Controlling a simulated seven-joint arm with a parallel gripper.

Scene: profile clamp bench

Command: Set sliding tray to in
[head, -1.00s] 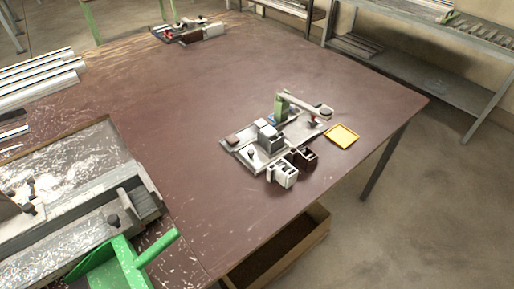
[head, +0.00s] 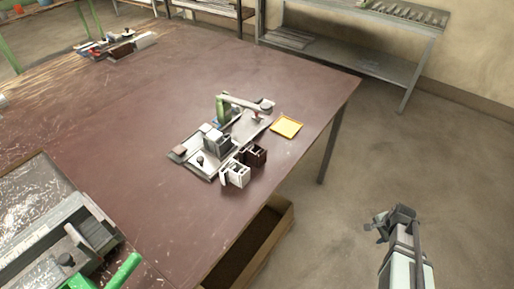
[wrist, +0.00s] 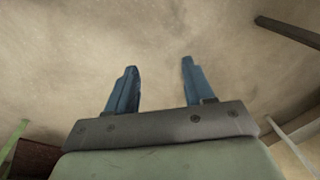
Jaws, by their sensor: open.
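The clamp fixture (head: 205,163) sits near the right edge of the brown table in the head view, with a grey plate, a block and a green-based clamp arm (head: 243,103) over it. I cannot tell for sure which part is the sliding tray; a yellow square tray (head: 286,126) lies flat at the fixture's right. My gripper (head: 391,219) is at the lower right, beyond the table edge and apart from the fixture. In the wrist view its two blue fingers (wrist: 157,85) are spread with nothing between them, over bare floor.
A white block (head: 238,176) and a dark brown block (head: 256,155) stand at the fixture's front. An open wooden box (head: 280,215) is below the table edge. A green-handled machine (head: 75,235) fills the lower left. The table (head: 170,85) behind the fixture is largely clear.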

